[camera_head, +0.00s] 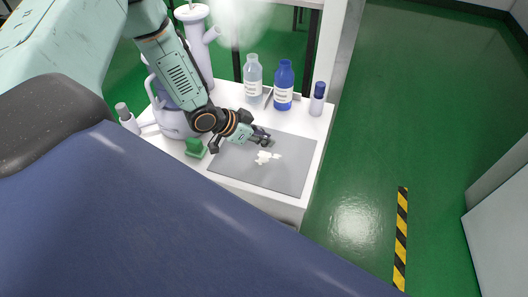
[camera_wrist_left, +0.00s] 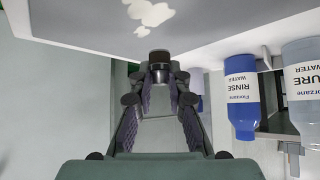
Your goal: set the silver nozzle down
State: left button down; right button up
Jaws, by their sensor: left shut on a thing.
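My left gripper (camera_head: 265,138) is over the grey mat (camera_head: 230,172) on the white table. It is shut on a small dark, metallic cylinder, the silver nozzle, seen end-on between the fingertips in the left wrist view (camera_wrist_left: 159,57). The left gripper also shows in that view (camera_wrist_left: 160,75). In the head view the nozzle is mostly hidden by the fingers. I cannot tell whether it touches the mat. A white patch (camera_head: 264,157) lies on the mat just in front of the fingertips. My right gripper is not in view.
Behind the mat stand a clear bottle (camera_head: 253,78), a blue bottle (camera_head: 284,88) and a small blue-capped bottle (camera_head: 318,100). A green block (camera_head: 195,147) is left of the mat. A large pale lavender device (camera_head: 173,122) stands behind my arm. The mat's right side is free.

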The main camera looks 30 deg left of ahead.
pick_arm(q)
jog(key=shift+f+b, duration=1.1)
jog(key=shift+f, duration=1.05)
jog(key=shift+r, duration=0.15)
jog(key=shift+s, duration=0.1)
jog(key=shift+f, duration=0.2)
jog(key=c, duration=1.3)
grip_release()
